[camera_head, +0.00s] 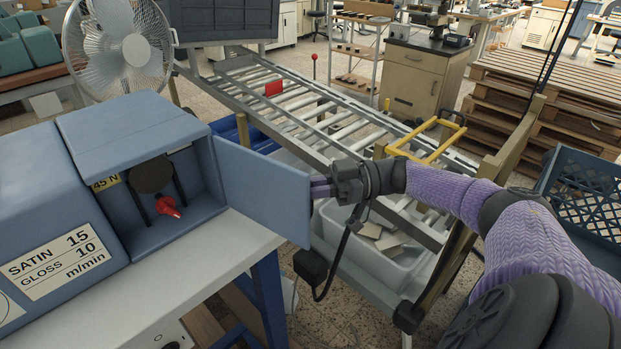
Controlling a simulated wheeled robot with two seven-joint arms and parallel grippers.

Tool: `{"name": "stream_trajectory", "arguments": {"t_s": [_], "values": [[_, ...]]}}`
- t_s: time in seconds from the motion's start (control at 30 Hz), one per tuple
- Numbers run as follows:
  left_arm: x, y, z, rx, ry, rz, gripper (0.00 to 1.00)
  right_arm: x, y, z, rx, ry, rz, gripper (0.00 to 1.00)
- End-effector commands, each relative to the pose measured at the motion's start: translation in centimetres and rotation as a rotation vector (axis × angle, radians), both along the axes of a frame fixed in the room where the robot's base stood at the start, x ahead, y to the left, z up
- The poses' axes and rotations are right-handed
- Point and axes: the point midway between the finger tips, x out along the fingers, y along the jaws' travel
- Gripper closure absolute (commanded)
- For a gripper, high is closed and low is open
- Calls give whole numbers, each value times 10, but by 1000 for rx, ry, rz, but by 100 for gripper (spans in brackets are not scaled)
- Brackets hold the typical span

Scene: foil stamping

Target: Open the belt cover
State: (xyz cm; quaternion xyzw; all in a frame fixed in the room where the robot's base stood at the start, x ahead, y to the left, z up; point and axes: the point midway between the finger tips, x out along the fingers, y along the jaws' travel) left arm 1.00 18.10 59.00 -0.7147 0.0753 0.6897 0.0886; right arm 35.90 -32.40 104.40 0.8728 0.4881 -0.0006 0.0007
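The belt cover (262,190) is a flat blue-grey panel on the right side of the blue machine's compartment (165,229). It stands swung out, and the compartment front is open. Inside show a dark round part (151,175), a red knob (168,207) and a yellow "45 N" label (105,184). My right gripper (319,187) comes in from the right, its purple fingers at the cover's outer edge. The fingers are close together, and their tips meet or pass behind the edge; whether they hold it is unclear. My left gripper is not in view.
The machine stands on a pale bench (195,282). A roller conveyor (335,125) with a yellow frame (427,140) lies behind my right arm. A grey bin (375,245) sits below it. A fan (120,50) stands at the back left. A blue crate (585,190) is at the right.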

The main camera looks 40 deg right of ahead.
Motion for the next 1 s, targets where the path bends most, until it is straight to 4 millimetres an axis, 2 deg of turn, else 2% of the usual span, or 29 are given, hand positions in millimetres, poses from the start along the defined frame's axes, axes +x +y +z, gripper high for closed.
{"name": "stream_trajectory", "arguments": {"t_s": [0.03, 0.13, 0.17, 0.57, 0.67, 0.9, 1.0], "values": [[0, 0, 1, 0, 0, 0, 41, 1, -1, 5, 6, -11, -2, 76], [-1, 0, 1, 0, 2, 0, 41, 1, 0, 5, 6, -11, -1, 54], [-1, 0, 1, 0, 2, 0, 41, 1, 0, 5, 6, -11, -1, 51], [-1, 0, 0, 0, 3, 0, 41, -1, -4, 3, 5, -8, 0, 51], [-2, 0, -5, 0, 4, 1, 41, -10, -20, 1, 1, -6, -2, 51], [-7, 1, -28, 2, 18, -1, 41, -39, -70, -4, 0, -5, -4, 51], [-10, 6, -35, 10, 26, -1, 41, -46, -81, -3, 2, -4, -2, 51]]}}
